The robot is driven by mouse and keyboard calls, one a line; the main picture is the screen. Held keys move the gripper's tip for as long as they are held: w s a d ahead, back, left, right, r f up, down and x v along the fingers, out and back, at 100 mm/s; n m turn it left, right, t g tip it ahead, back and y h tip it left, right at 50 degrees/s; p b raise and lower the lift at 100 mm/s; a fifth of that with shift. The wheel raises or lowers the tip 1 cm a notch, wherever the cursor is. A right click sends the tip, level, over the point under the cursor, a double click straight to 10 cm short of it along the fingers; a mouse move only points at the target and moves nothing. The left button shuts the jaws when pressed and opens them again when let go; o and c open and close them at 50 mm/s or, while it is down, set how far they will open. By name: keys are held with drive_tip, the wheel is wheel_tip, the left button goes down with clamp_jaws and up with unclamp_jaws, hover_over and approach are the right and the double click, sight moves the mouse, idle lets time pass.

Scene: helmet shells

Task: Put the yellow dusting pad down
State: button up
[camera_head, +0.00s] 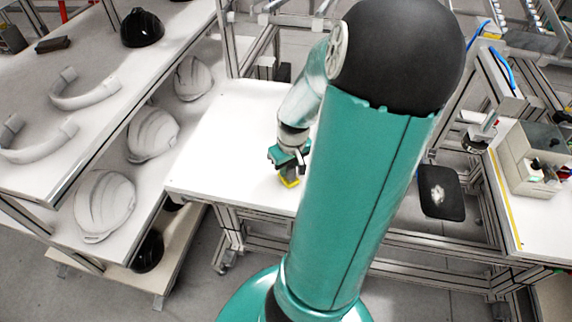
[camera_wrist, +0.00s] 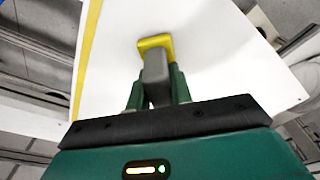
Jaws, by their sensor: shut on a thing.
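The yellow dusting pad (camera_head: 289,182) shows at the tip of my gripper (camera_head: 288,166), over the white table (camera_head: 225,140) in the middle of the head view. In the wrist view the yellow pad (camera_wrist: 155,42) is at the far end of my gripper (camera_wrist: 157,85), with a grey block-like part between the green fingers. The gripper is shut on the pad. The pad is at or just above the table surface; I cannot tell whether it touches. My arm hides the table's right part in the head view.
A shelf unit at left holds white helmet shells (camera_head: 103,205), a black helmet (camera_head: 142,27) and curved white parts (camera_head: 85,90). A black stool seat (camera_head: 441,192) and a bench with a beige box (camera_head: 532,155) are at right. The table left of my gripper is bare.

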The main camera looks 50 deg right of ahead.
drive_tip(key=shift+w+f, duration=0.15)
drive_tip(key=shift+w, duration=0.1)
drive_tip(key=o, duration=0.5)
drive_tip(key=shift+s, duration=0.2)
drive_tip(key=o, duration=0.4)
drive_tip(key=shift+w, duration=0.1)
drive_tip(key=r, duration=0.4)
drive_tip(key=s+r, duration=0.1)
drive_tip(key=r, duration=0.7)
drive_tip(key=shift+s+a+r, duration=0.1)
drive_tip(key=shift+s+a, duration=0.1)
drive_tip(key=shift+a, duration=0.1)
